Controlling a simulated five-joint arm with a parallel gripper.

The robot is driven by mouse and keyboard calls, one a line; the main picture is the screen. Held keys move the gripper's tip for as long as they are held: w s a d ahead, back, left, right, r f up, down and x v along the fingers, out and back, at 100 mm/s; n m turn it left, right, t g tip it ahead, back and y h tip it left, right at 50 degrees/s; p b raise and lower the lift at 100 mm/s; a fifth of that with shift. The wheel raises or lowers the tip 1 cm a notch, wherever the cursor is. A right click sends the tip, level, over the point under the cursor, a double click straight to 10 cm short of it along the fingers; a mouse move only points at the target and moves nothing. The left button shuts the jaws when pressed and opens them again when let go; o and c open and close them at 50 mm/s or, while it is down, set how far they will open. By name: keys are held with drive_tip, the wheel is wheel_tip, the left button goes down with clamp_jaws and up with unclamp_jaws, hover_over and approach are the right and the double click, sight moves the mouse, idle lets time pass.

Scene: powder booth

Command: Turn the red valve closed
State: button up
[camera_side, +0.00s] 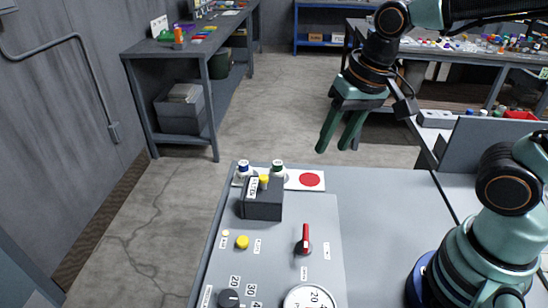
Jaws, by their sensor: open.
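The red valve (306,238) is a small red lever on a dark round base, on the grey panel (285,265) on the bench. Its lever points away from the front edge, roughly straight up in the picture. My gripper (337,150) hangs above and beyond the panel's far right side, well clear of the valve. Its two green fingers point down, are apart and hold nothing.
A dark box with a yellow button (262,205) stands at the panel's far end, near two small bottles (277,171) and a card with a red dot (309,180). A yellow knob (242,242), dark dial (228,298) and round gauge (309,298) surround the valve. Bare bench (385,215) lies right.

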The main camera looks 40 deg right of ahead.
sight(306, 235)
drive_tip(key=s+a+f+m+g, duration=0.25)
drive_tip(key=a+f+m, duration=0.25)
drive_tip(key=a, duration=0.3)
drive_tip(key=shift+g+h, duration=0.3)
drive_tip(key=shift+g, duration=0.05)
wheel_tip(306, 235, down, 12)
drive_tip(key=shift+w+d+r, duration=0.1)
drive_tip(key=shift+w+d, duration=0.05)
clamp_jaws()
